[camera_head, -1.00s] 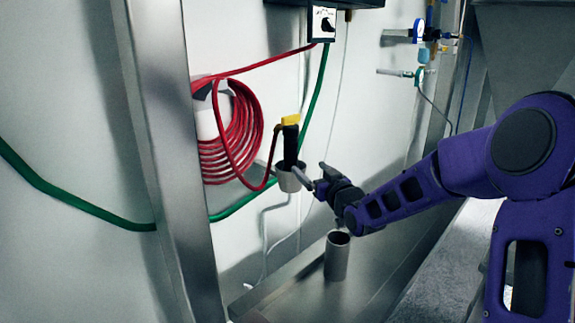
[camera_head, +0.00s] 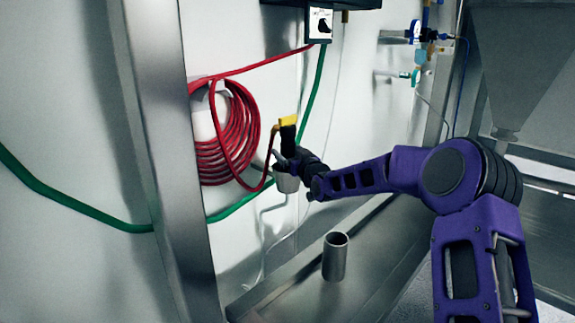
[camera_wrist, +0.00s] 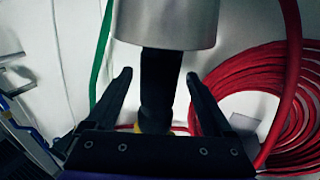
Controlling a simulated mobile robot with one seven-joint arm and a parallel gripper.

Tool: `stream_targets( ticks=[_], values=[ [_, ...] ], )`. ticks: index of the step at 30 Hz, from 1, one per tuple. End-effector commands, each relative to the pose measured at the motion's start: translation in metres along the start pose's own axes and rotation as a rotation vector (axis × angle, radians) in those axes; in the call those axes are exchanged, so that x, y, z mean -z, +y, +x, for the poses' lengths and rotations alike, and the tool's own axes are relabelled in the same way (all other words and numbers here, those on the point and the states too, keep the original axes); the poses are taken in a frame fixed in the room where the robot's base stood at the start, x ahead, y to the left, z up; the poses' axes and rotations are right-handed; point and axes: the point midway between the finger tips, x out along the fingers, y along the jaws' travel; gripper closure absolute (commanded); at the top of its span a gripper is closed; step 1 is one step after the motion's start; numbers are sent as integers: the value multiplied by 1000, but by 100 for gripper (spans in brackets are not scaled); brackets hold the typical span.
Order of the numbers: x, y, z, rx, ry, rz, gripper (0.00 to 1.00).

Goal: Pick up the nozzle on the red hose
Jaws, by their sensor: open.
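The nozzle (camera_head: 288,138) is a black handle with a yellow top. It stands upright in a grey metal cup (camera_head: 286,182) at the wall, and a red hose (camera_head: 270,150) runs to it. My gripper (camera_head: 284,160) is at the nozzle, just above the cup. In the wrist view the open fingers of my gripper (camera_wrist: 157,77) stand on either side of the black nozzle (camera_wrist: 157,98), with a visible gap on both sides. The metal cup (camera_wrist: 167,22) is at the top of that view. The nozzle's lower end is hidden in the cup.
The coiled red hose (camera_head: 238,135) hangs on the wall left of the nozzle. A green hose (camera_head: 90,212) runs along the wall. A metal post (camera_head: 165,140) stands at left. An empty metal cylinder (camera_head: 335,262) stands on the steel surface below. Valves (camera_head: 417,75) are at upper right.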

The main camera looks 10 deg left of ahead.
Motion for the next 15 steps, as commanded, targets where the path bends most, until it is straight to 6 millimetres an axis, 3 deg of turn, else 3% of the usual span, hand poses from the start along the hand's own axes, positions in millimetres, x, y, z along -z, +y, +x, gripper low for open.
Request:
stream_targets(
  ticks=[7,15],
  values=[
    [2,1,32,1,0,2,14],
    [2,1,43,0,-1,0,14]
  ],
)
